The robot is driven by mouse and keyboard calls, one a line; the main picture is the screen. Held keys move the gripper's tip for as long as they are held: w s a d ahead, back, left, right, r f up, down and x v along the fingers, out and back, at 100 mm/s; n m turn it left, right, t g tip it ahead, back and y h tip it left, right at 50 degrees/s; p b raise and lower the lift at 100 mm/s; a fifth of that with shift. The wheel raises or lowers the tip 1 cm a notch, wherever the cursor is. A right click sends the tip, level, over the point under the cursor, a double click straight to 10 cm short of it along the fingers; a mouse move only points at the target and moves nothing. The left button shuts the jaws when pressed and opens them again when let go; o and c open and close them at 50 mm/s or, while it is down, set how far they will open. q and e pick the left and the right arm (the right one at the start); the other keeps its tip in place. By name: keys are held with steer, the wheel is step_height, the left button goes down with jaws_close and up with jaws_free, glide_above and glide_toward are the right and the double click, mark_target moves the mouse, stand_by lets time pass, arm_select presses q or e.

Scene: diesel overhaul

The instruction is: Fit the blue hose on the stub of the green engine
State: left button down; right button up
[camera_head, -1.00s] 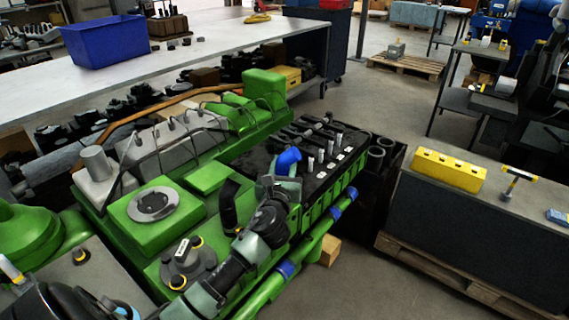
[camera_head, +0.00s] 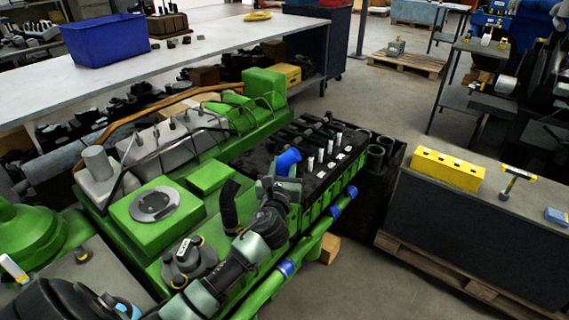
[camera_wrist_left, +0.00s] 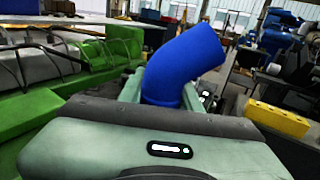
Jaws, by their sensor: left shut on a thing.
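The blue hose (camera_head: 288,159) is a short bent tube above the black, near side of the green engine (camera_head: 205,178). My left gripper (camera_head: 281,181) is shut on its lower part. In the left wrist view the hose (camera_wrist_left: 184,62) rises between the fingers and bends to the right; its lower end is hidden by the gripper. A black elbow pipe (camera_head: 230,204) stands on the engine left of my gripper. I cannot pick out the stub for certain, nor tell whether the hose touches anything below. My right gripper is in neither view.
Small upright parts (camera_head: 320,155) line the black engine top just right of the hose. A grey workbench (camera_head: 225,37) with a blue bin (camera_head: 105,41) stands behind.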

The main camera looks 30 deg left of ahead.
arm_select(q)
steer(key=shift+f+b, duration=0.55)
steer(key=shift+f, duration=0.15)
stand_by(0.5)
steer(key=shift+f+b, duration=0.9)
steer(key=shift+f, duration=0.45)
steer(key=shift+f, duration=0.15)
stand_by(0.6)
steer(key=c, duration=0.9)
jaws_free()
steer(key=shift+v, duration=3.95)
